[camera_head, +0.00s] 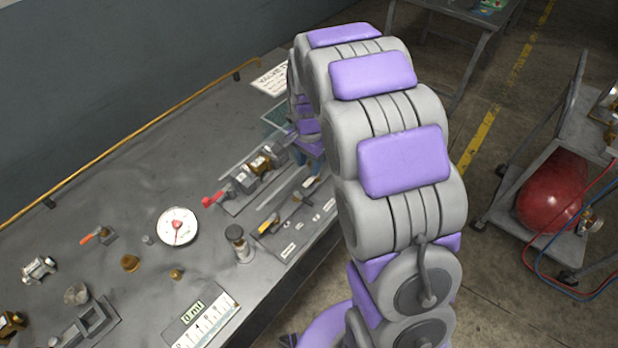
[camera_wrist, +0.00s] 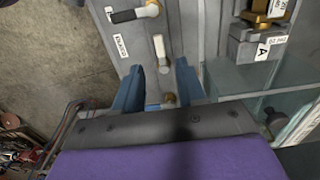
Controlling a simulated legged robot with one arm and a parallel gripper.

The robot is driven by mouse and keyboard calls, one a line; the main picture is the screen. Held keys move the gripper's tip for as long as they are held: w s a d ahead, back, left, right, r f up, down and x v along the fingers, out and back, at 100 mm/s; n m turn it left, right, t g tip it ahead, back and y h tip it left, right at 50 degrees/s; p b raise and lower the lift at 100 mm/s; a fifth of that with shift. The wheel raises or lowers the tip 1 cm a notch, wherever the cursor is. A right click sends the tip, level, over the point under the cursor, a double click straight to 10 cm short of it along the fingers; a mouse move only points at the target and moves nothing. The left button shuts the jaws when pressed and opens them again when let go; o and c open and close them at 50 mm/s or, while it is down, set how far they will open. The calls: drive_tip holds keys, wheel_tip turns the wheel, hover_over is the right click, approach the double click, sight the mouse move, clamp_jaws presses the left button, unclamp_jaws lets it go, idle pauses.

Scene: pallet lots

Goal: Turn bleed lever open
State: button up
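In the wrist view, a panel (camera_wrist: 205,20) carries a lever with a pale handle (camera_wrist: 159,47) and a lever with a black handle (camera_wrist: 126,15). A small white label (camera_wrist: 121,46) lies beside them; its word is too small to read surely. My gripper (camera_wrist: 159,68) is open, its two blue fingers apart on either side of the pale lever's lower end. No clear contact shows. A brass piece (camera_wrist: 169,99) sits between the fingers, closer to the palm.
The bench (camera_head: 110,190) also holds a red-handled valve assembly (camera_head: 238,184), a round dial (camera_head: 178,228) and several small fittings. A clear box (camera_wrist: 230,78) stands right of my fingers. A cart with a red tank (camera_head: 553,190) stands on the floor at right.

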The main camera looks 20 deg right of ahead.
sight(308, 181)
drive_tip(key=f, duration=0.3)
drive_tip(key=f+b, duration=0.1)
drive_tip(key=shift+a+f, duration=0.3)
drive_tip(key=shift+f, duration=0.05)
drive_tip(key=shift+d+f, duration=0.25)
drive_tip(key=shift+f, duration=0.55)
drive_tip(key=shift+a, duration=0.1)
clamp_jaws()
